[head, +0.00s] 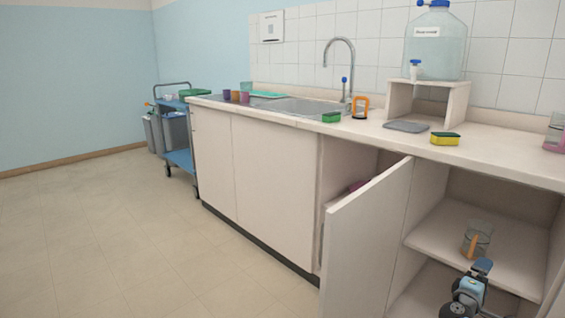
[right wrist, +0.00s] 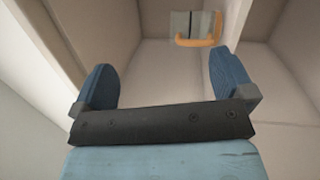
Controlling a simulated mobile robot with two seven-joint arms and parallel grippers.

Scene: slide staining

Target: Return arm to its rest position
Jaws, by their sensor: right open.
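My right gripper (head: 482,266) is at the lower right of the head view, in front of the open cabinet. In the right wrist view its two blue fingers (right wrist: 166,85) stand wide apart with nothing between them. My left gripper is not in view.
An open cabinet door (head: 365,250) stands out left of my right gripper. The countertop (head: 490,165) above holds a green sponge (head: 331,117), a yellow sponge (head: 445,139) and a large water bottle (head: 437,45) on a stand. A blue cart (head: 180,159) stands far left. The floor (head: 110,240) at left is clear.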

